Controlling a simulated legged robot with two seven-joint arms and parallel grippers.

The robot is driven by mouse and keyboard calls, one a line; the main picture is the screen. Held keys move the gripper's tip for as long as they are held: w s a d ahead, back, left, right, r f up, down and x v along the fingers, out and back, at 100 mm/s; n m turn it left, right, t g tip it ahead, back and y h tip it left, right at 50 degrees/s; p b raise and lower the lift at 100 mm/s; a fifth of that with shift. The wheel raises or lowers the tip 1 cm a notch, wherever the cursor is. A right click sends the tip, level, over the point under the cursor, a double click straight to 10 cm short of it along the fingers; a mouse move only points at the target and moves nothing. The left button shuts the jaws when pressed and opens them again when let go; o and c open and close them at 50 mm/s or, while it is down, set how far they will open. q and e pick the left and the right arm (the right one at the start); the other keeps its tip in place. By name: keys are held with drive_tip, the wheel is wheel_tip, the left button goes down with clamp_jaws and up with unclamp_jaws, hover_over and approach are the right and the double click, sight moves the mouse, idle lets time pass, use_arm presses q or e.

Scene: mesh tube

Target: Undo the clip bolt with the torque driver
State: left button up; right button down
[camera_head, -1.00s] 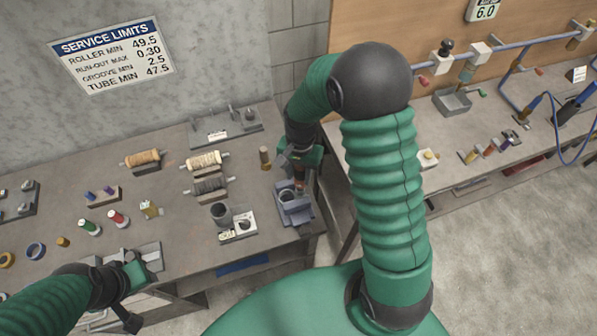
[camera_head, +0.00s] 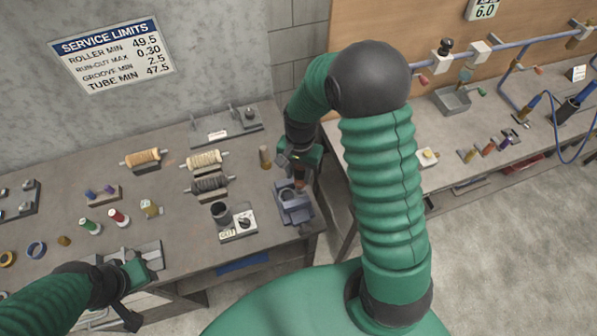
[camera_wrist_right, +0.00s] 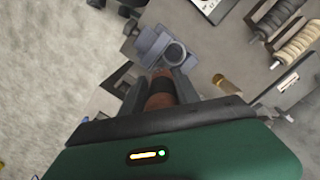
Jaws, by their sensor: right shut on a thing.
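My right gripper (camera_head: 299,170) is shut on a reddish-brown cylindrical handle, which looks like the torque driver (camera_head: 299,184). In the right wrist view the driver (camera_wrist_right: 160,92) shows a dark band and sits between the two fingers (camera_wrist_right: 160,95). It points down toward a blue-grey fixture (camera_head: 294,210) with a round ring, at the bench's right end. The fixture (camera_wrist_right: 150,42) also shows in the wrist view, just beyond the driver. I cannot tell whether the driver's tip touches it. The clip bolt cannot be made out. My left gripper (camera_head: 132,290) hangs by the front bench edge, its jaws unclear.
A tan cylinder (camera_head: 265,157) stands just left of my right gripper. Wound rollers (camera_head: 210,184) rest on stands further left. A dark cup (camera_head: 220,212) and a small dial box (camera_head: 243,222) stand left of the fixture. A second bench (camera_head: 500,185) lies right.

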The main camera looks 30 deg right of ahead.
drive_tip(key=shift+f, duration=0.4)
idle(0.9)
drive_tip(key=shift+s+a+r+p, duration=0.1)
drive_tip(key=shift+s+a+p, duration=0.05)
drive_tip(key=shift+s+p, duration=0.15)
idle(0.9)
drive_tip(key=shift+w+r+p, duration=0.2)
drive_tip(key=shift+r+p, duration=0.35)
drive_tip(key=shift+w+r+p, duration=0.15)
drive_tip(key=shift+r+p, duration=0.35)
drive_tip(key=shift+p, duration=0.05)
wheel_tip(320, 180, up, 3)
drive_tip(key=shift+r+p, duration=0.1)
drive_tip(key=shift+p, duration=1.15)
drive_tip(key=shift+r+p, duration=0.4)
